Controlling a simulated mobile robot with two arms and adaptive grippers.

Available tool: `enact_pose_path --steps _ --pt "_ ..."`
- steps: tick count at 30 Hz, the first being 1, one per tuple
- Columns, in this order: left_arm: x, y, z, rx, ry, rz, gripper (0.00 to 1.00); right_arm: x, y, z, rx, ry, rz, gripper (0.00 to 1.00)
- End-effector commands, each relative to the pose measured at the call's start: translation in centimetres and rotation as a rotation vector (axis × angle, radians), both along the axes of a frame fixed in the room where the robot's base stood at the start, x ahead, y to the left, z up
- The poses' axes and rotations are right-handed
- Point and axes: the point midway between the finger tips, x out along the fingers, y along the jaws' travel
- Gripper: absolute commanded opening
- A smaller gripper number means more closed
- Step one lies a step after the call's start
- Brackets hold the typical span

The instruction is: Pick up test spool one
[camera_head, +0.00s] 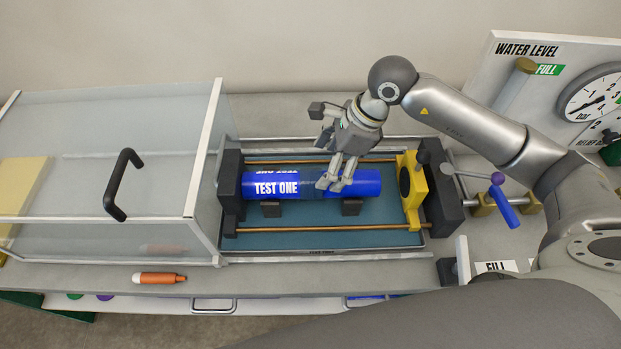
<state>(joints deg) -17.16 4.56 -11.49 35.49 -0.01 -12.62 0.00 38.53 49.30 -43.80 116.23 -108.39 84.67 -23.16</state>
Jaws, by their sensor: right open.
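Test spool one is a blue cylinder (277,185) labelled TEST ONE. It lies horizontally on dark supports in a framed bay, between a black end block on the left and a yellow block (412,190) on the right. My right gripper (334,185) is open, pointing down at the spool's middle. Its fingers overlap the spool in the picture and hide part of it. I cannot tell whether they touch it. My left gripper is not in view.
A clear box with a black handle (122,184) stands left of the bay. An orange marker-like object (159,278) lies on the front ledge. A lever with a blue grip (504,207) stands right of the bay. A panel with a gauge (596,98) stands behind right.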

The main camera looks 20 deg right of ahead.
Motion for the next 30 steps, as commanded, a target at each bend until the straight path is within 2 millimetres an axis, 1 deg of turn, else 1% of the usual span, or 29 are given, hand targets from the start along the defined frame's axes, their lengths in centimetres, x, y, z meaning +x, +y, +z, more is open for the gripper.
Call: enact_pose_path --steps 1,3,8,11,16,18,21,24,29,30 --pt "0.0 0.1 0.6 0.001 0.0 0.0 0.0 0.0 0.4 -0.6 0.004 0.006 0.0 0.8" --pt "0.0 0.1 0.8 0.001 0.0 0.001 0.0 0.1 0.9 -1.5 0.005 0.005 0.001 0.8" --pt "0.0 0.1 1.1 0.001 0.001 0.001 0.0 0.3 1.3 -2.7 0.004 0.002 0.0 0.8" --pt "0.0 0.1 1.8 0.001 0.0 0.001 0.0 0.3 1.7 -3.2 0.006 0.003 0.001 0.8" --pt "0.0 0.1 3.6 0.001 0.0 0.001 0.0 0.5 2.8 -5.0 0.007 0.006 0.001 0.8" --pt "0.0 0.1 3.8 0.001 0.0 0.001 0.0 0.7 3.2 -6.1 0.006 0.005 0.0 0.8" --pt "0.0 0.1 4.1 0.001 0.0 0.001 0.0 0.8 3.5 -7.0 0.006 0.002 -0.001 0.8" --pt "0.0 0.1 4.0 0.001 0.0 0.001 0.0 0.9 3.6 -7.4 0.006 0.001 0.001 0.8" --pt "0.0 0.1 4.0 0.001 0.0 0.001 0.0 0.9 3.5 -7.5 0.005 0.0 0.001 0.8" --pt "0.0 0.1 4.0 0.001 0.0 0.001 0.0 0.9 3.5 -7.5 0.005 0.0 0.001 0.77"
